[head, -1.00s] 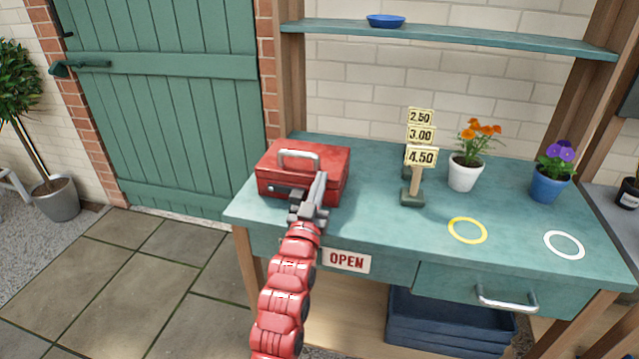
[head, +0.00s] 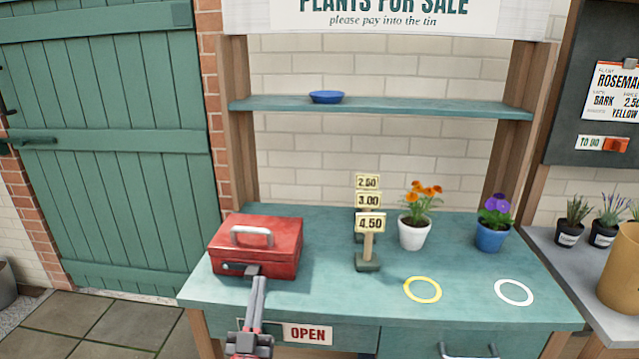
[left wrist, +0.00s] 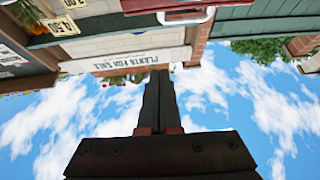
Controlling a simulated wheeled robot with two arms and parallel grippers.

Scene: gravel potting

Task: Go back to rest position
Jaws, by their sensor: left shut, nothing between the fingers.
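My left gripper (head: 260,290) is shut and empty. In the head view it is in front of the red cash tin (head: 256,248), at the front left edge of the green bench (head: 330,285). Its fingers point up toward the tin; I cannot tell whether they touch it. In the left wrist view the closed dark fingers (left wrist: 157,100) show against sky, with the upside-down sale sign (left wrist: 140,60) beyond. My right gripper is not in view.
Price signs (head: 369,225), a white pot of orange flowers (head: 414,233) and a blue pot of purple flowers (head: 492,236) stand on the bench. A yellow ring (head: 422,301) and a white ring (head: 498,286) mark its top. A blue dish (head: 327,97) sits on the shelf.

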